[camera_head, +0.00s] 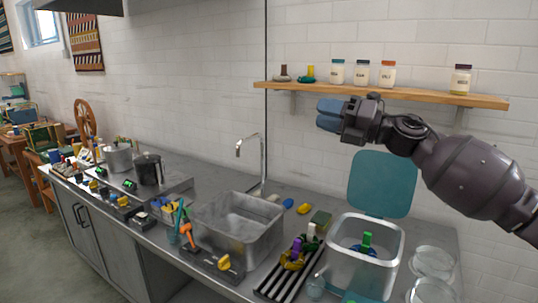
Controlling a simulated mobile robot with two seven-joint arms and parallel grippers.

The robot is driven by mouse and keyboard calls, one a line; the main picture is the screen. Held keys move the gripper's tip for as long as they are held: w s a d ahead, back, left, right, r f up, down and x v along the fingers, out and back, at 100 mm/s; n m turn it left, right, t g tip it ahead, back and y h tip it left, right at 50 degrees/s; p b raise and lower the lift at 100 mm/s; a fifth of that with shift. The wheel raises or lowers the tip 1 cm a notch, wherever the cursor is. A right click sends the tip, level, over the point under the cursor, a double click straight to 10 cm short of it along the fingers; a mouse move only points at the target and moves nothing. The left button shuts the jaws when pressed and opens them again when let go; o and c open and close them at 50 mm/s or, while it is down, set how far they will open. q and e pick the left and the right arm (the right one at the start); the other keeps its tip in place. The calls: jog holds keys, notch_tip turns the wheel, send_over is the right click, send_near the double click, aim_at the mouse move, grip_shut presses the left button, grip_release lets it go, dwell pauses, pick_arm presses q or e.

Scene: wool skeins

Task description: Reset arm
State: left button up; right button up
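My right arm comes in from the right edge, in front of the wall. Its gripper (329,114) points left, in the air just below the left part of the wooden shelf in the picture. Its two blue fingers lie close together with only a thin line between them, and nothing shows in them. My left gripper is not in view.
The wooden shelf (415,94) holds jars and small skeins. Below are a metal sink basin (237,252), a faucet (262,165), a rack (277,283) with skeins, and a white bin (347,262) with a raised teal lid (381,184). Pots stand further left.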

jog(key=s+d+f+m+t+h, duration=0.3)
jog(key=f+m+h, duration=0.1)
jog(key=f+m, duration=0.65)
jog(key=s+d+f+m+t+h, duration=0.2)
jog(key=f+m+t+h, duration=0.25)
jog(key=f+m, duration=0.55)
jog(key=s+d+f+m+t+h, duration=0.2)
jog(key=s+d+f+m+h, duration=0.15)
jog(key=f+m, duration=0.6)
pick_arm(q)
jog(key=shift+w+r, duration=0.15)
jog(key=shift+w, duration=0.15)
pick_arm(e)
jog(key=s+d+f+m+g+h, duration=0.3)
jog(key=s+f, duration=1)
jog(key=s, duration=0.1)
jog(key=s+d+f+m+g+h, duration=0.3)
jog(key=s+d+f+m, duration=0.1)
jog(key=s+f, duration=0.9)
jog(key=shift+s+f+m, duration=0.3)
jog(key=shift+s, duration=0.6)
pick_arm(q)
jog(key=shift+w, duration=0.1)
pick_arm(e)
jog(key=shift+a, duration=0.1)
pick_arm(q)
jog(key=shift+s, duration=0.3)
